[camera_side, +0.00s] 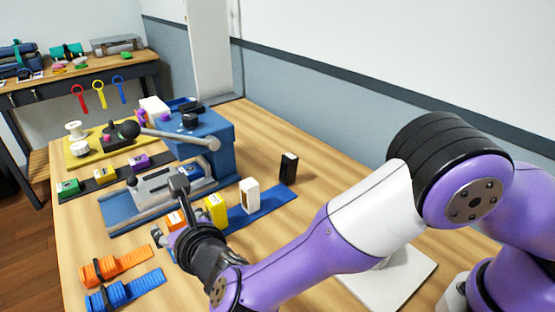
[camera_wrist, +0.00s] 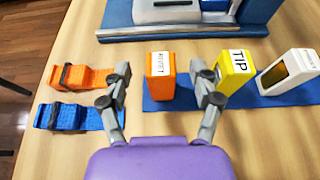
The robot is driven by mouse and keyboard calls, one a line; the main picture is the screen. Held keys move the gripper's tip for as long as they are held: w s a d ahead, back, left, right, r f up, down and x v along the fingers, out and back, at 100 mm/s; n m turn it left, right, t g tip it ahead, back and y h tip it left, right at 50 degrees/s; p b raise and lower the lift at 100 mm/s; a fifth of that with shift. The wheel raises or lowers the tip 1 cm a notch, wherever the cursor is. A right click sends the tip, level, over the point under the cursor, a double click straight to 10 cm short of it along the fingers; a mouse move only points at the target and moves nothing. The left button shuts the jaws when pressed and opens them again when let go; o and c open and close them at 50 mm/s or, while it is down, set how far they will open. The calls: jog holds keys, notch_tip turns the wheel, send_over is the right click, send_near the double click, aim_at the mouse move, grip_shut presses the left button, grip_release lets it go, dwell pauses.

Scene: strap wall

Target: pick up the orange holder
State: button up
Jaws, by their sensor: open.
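The orange holder (camera_wrist: 160,88) is a small upright box with a white label that seems to read RIVET. It stands at the left end of a blue strip (camera_wrist: 185,103), and in the side view it is partly hidden behind my gripper (camera_side: 174,218). My gripper (camera_wrist: 160,72) is open and empty. In the wrist view one fingertip shows on each side of the orange holder, with a gap on both sides. I cannot tell whether the fingertips are down at the holder's height.
A yellow TIP holder (camera_wrist: 236,70) stands close right of the right finger, with a white holder (camera_wrist: 288,72) beyond. Orange (camera_wrist: 80,78) and blue (camera_wrist: 75,116) ribbed straps lie left of the left finger. A blue machine (camera_side: 200,140) stands behind.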

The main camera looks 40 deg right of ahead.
aim_at(173, 217)
jog(key=x, duration=0.4)
jog(key=shift+w+f, duration=0.1)
jog(key=shift+w, duration=0.15)
grip_shut()
jog(key=shift+d, duration=0.1)
